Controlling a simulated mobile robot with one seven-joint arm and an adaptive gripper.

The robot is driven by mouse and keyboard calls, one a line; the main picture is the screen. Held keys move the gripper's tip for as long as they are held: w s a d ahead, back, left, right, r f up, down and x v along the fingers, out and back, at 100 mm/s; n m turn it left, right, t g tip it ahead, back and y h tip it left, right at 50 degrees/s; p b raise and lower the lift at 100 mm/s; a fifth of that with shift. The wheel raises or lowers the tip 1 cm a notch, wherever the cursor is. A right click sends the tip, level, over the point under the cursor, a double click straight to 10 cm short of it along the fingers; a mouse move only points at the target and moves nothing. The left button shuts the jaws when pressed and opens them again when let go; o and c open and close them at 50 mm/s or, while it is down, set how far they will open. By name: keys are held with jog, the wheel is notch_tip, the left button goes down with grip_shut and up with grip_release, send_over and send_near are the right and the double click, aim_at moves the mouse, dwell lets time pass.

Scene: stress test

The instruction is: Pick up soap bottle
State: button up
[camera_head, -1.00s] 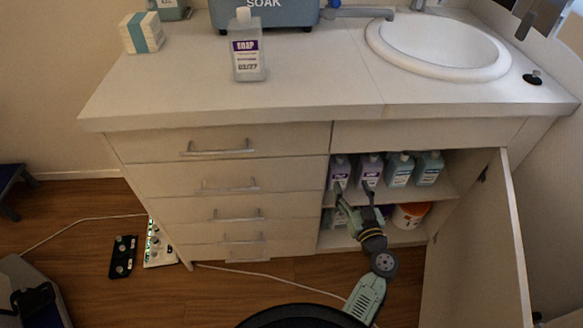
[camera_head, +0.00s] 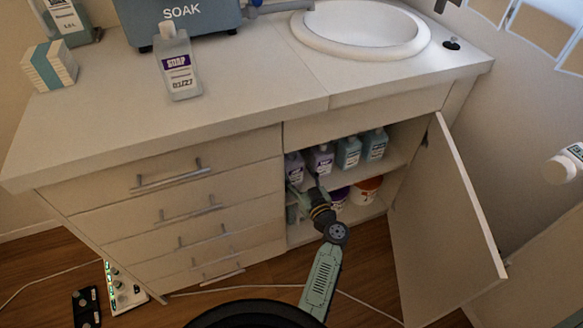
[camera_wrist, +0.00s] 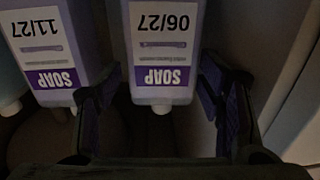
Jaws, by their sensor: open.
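Two lilac soap bottles stand on the cabinet's upper shelf, the leftmost one (camera_head: 294,168) and its neighbour (camera_head: 321,158). The wrist view is upside down; it shows a SOAP bottle dated 06/27 (camera_wrist: 163,45) and another dated 11/27 (camera_wrist: 45,45). My gripper (camera_head: 303,184) is inside the open cabinet at these bottles. Its fingers (camera_wrist: 163,105) are open on either side of the 06/27 bottle's lower picture end, with a gap on the right. Another soap bottle (camera_head: 180,75), dated 03/27, stands on the counter.
Two bluish bottles (camera_head: 348,153) stand right of the lilac ones. Tubs (camera_head: 365,190) sit on the lower shelf. The open cabinet door (camera_head: 445,220) is right of my arm, the drawers (camera_head: 180,205) left. A SOAK box (camera_head: 185,22), small carton (camera_head: 50,66) and sink (camera_head: 360,28) are on top.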

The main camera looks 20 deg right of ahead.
aim_at(296, 170)
jog(key=w, duration=0.1)
jog(key=w+p, duration=0.1)
jog(key=w, duration=0.1)
jog(key=shift+w+a+r, duration=0.25)
jog(key=shift+w+r, duration=0.1)
jog(key=shift+w, duration=0.05)
jog(key=shift+w+f, duration=0.1)
jog(key=shift+w, duration=0.2)
jog(key=shift+c, duration=0.2)
jog(key=c, duration=1.2)
jog(key=shift+c, duration=0.4)
